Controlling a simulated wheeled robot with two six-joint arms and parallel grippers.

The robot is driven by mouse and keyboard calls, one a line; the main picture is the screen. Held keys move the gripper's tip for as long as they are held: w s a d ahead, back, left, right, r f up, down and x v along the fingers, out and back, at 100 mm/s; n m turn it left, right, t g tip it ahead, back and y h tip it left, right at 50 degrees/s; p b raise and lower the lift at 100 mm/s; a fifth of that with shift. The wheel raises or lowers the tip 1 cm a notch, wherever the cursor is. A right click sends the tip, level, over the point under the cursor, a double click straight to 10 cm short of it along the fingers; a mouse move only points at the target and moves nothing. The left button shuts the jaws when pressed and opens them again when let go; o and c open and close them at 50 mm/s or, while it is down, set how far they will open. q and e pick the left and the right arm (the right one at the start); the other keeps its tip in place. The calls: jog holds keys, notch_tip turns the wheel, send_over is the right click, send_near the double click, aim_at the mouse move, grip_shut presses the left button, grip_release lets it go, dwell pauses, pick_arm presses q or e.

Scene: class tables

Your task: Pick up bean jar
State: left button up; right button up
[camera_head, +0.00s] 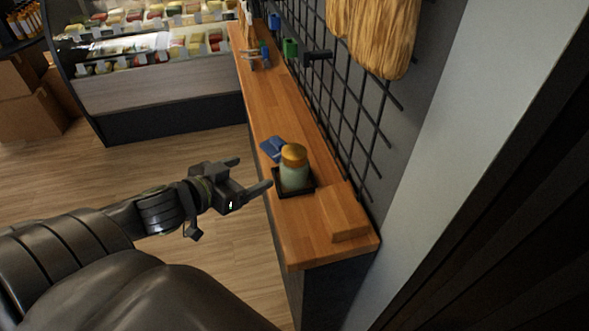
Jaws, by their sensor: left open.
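The jar (294,176) is pale green with a rounded golden-orange lid. It stands upright in a small dark square tray (287,194) on the narrow wooden counter. I cannot make out its contents. My left gripper (251,174) comes in from the left, just left of the jar. Its two fingers are apart and point toward the counter, with nothing between them. The nearer finger ends by the tray's left edge; I cannot tell whether it touches. My right gripper is not in view.
The wooden counter (294,245) runs along a wall with a black grid (345,130). A blue item (272,148) lies just behind the jar, and a wooden block (349,226) is at the near right. A display case (170,85) stands at the back. The floor left of the counter is clear.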

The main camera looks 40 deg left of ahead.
pick_arm(q)
jog(key=d+r, duration=0.1)
jog(key=b, duration=0.6)
send_near(287, 159)
jog(key=x, duration=0.3)
jog(key=shift+h, duration=0.3)
jog(key=x, duration=0.6)
jog(key=shift+w+a, duration=0.1)
jog(key=shift+a, duration=0.15)
jog(key=shift+x, duration=3)
jog(key=shift+a, duration=0.15)
jog(key=shift+c, duration=0.2)
